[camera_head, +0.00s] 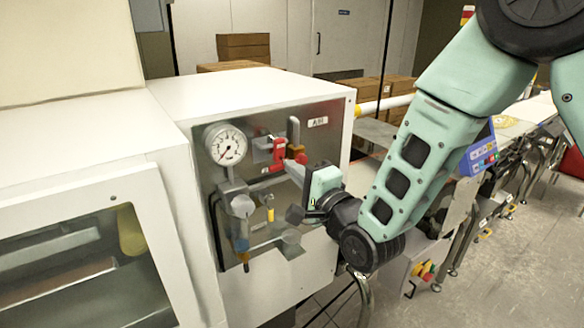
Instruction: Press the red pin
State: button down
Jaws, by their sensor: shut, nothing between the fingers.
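A red part, which looks like the red pin (279,152), sits on the steel panel (330,139) to the right of the round gauge. It is small here, and I cannot make out its exact shape. My gripper (291,166) is shut and empty, reaching the panel from the right, with its fingertips just below and right of the red part. I cannot tell whether they touch it. A second small red spot (301,158) shows just above the fingers. My gripper's body hides part of the panel behind it.
The gauge (226,145) is at the panel's upper left. A grey valve fitting (242,206) and a yellow part (270,214) are lower down. A conveyor and blue control box (480,152) lie to the right.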

aim_at(282, 159)
dwell(0.3)
jog(key=shift+b+x, duration=0.9)
jog(key=shift+x, duration=0.25)
